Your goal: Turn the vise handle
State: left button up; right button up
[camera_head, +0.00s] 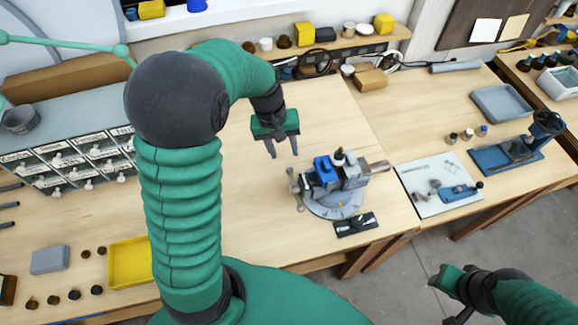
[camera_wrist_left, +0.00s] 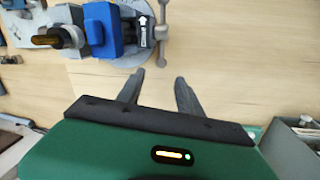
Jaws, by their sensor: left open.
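The vise (camera_head: 342,178) stands on a round grey base on the wooden bench, with a blue block clamped in its upper part. Its metal handle (camera_head: 295,188) is an upright bar on its left side. In the left wrist view the handle (camera_wrist_left: 163,32) shows at the top, just beyond the fingertips, beside the blue part (camera_wrist_left: 100,38). My left gripper (camera_head: 282,154) is open and empty, pointing down, a little left of and behind the handle, apart from it. My right gripper (camera_head: 448,297) is at the lower right, off the bench; its jaw state is unclear.
A yellow tray (camera_head: 130,262) and drawer cabinet (camera_head: 70,160) are at the left. The bench behind the vise is clear.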

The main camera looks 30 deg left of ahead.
aim_at(289, 168)
pick_arm(q)
jog(key=f, duration=0.6)
jog(key=d+f, duration=0.1)
jog(key=f, duration=0.2)
jog(key=shift+w+f+p, duration=0.1)
jog(key=shift+w+p, duration=0.2)
jog(key=shift+w, duration=0.1)
jog(key=shift+d, duration=0.1)
jog(key=shift+c, duration=0.3)
grip_shut()
dwell(0.3)
